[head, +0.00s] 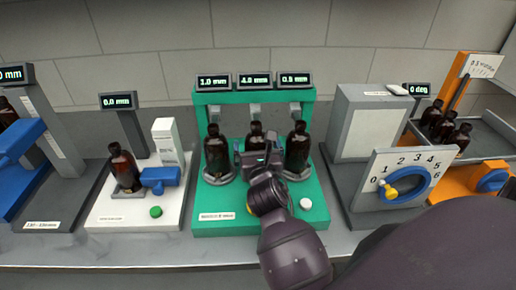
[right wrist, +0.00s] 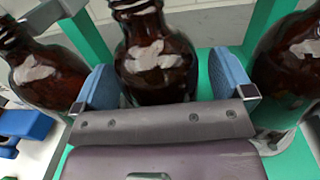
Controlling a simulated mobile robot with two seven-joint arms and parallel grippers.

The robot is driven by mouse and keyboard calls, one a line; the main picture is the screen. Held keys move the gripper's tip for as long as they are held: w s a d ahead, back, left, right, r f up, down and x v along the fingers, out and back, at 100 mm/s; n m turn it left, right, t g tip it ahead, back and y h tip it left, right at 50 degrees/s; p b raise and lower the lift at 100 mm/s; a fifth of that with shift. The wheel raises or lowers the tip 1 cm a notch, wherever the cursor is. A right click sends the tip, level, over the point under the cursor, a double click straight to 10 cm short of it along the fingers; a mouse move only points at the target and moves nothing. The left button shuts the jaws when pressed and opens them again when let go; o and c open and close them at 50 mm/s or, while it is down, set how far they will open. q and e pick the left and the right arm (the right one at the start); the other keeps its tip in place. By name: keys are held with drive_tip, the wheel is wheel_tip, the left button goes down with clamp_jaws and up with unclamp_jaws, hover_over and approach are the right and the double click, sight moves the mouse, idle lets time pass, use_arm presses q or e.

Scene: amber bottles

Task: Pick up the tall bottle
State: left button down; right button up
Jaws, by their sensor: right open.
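Three dark amber bottles stand upright in a row on a green stand (head: 262,222): a left bottle (head: 216,154), a middle bottle (head: 256,130) and a right bottle (head: 297,148). I cannot tell for sure which is the tall one. My right gripper (head: 257,152) is in front of the middle bottle and hides its lower part. In the right wrist view my right gripper (right wrist: 158,84) is open, its blue pads on either side of the middle bottle (right wrist: 155,55). I cannot tell whether the pads touch the glass. My left gripper is out of view.
The left (right wrist: 45,72) and right (right wrist: 290,70) bottles stand close outside the pads. A white station (head: 150,205) with another bottle (head: 124,168) is left. A grey block (head: 372,125) and dial panel (head: 412,160) are right. Several bottles stand in a tray (head: 490,122) at far right.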

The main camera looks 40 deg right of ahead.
drive_tip(key=shift+w+d, duration=0.1)
drive_tip(key=shift+c, duration=0.3)
drive_tip(key=c, duration=1)
drive_tip(key=shift+r, duration=0.1)
drive_tip(key=shift+c, duration=0.3)
